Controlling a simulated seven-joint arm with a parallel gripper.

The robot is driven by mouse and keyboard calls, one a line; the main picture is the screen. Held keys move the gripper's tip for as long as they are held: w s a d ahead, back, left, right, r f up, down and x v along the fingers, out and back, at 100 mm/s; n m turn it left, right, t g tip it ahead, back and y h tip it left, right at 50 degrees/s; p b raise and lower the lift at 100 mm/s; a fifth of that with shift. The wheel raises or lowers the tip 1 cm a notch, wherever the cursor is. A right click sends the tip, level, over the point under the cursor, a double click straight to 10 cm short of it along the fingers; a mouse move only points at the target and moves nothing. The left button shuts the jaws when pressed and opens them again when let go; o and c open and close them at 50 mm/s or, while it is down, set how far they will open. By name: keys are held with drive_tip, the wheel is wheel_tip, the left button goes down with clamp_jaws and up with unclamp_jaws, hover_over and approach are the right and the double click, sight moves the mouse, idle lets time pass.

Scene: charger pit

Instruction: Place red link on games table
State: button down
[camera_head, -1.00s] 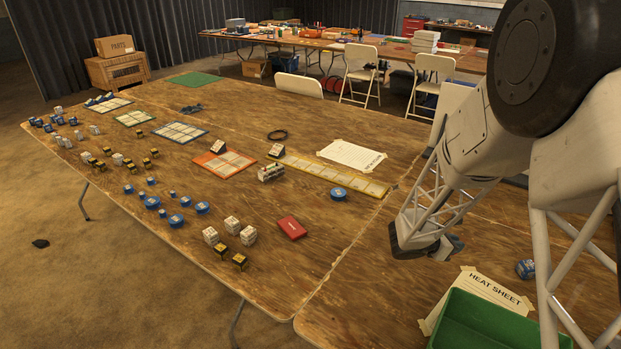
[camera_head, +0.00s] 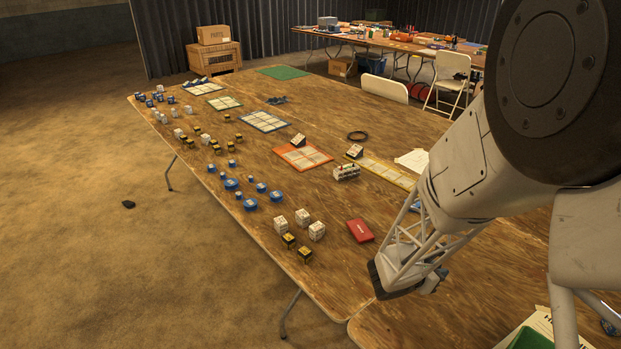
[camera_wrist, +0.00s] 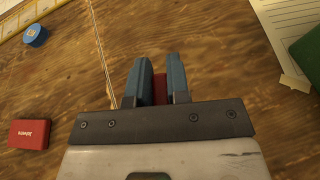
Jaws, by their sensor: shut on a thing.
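My gripper (camera_head: 432,284) hangs over the near part of the long wooden table (camera_head: 335,268). In the wrist view, the two blue fingers of my gripper (camera_wrist: 161,80) are closed around a small red piece (camera_wrist: 160,88), likely the red link. Only a little of it shows between the fingers, and its full shape is hidden. In the head view I cannot make it out. A separate flat red box (camera_head: 360,230) with white lettering lies on the table left of my gripper; it also shows at the left of the wrist view (camera_wrist: 30,133).
White cubes (camera_head: 317,231), yellow-black blocks (camera_head: 305,254) and blue discs (camera_head: 277,196) line the table's left side. An orange-framed grid (camera_head: 302,158) and a yellow strip (camera_head: 385,172) lie farther back. A green bin (camera_wrist: 306,62) is right of my gripper. Bare wood lies under my gripper.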

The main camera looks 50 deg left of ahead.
drive_tip(key=s+a+n+y, duration=0.1)
drive_tip(key=s+a+y, duration=0.1)
drive_tip(key=s+a, duration=0.2)
drive_tip(key=s+a+f+n+y, duration=0.1)
drive_tip(key=s+a, duration=0.4)
drive_tip(key=s, duration=0.5)
drive_tip(key=shift+a+n+y, duration=0.2)
drive_tip(key=shift+n+y, duration=0.3)
drive_tip(key=shift+n, duration=0.2)
drive_tip(key=shift+t, duration=0.3)
hover_over(364, 261)
drive_tip(key=shift+f, duration=0.75)
drive_tip(key=shift+f, duration=1.75)
drive_tip(key=shift+f, duration=0.1)
